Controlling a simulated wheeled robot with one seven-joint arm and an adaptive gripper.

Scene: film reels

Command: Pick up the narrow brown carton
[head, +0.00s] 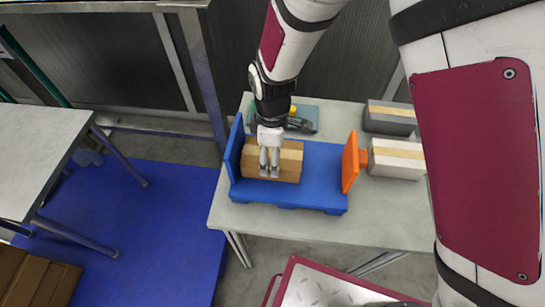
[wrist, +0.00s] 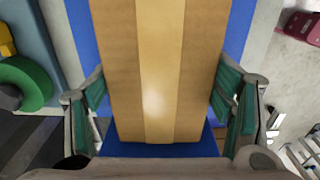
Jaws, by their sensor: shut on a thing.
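The narrow brown carton (head: 288,164) lies on the blue platform (head: 318,180), close to its upright left side, with a paler tape strip along its top. My gripper (head: 269,172) points down over the carton in the head view, its fingers covering part of it. In the wrist view the carton (wrist: 157,70) fills the space between the two teal-padded fingers (wrist: 160,112), one on each side. My gripper is shut on the carton. Blue surface shows beyond the carton's near end. I cannot tell whether the carton is lifted off the platform.
An orange upright plate (head: 350,162) stands at the platform's right end. A white box (head: 397,160) and a grey box (head: 389,118) are to its right on the pale table (head: 375,220). A dark tool and a teal item (head: 308,113) lie behind the platform.

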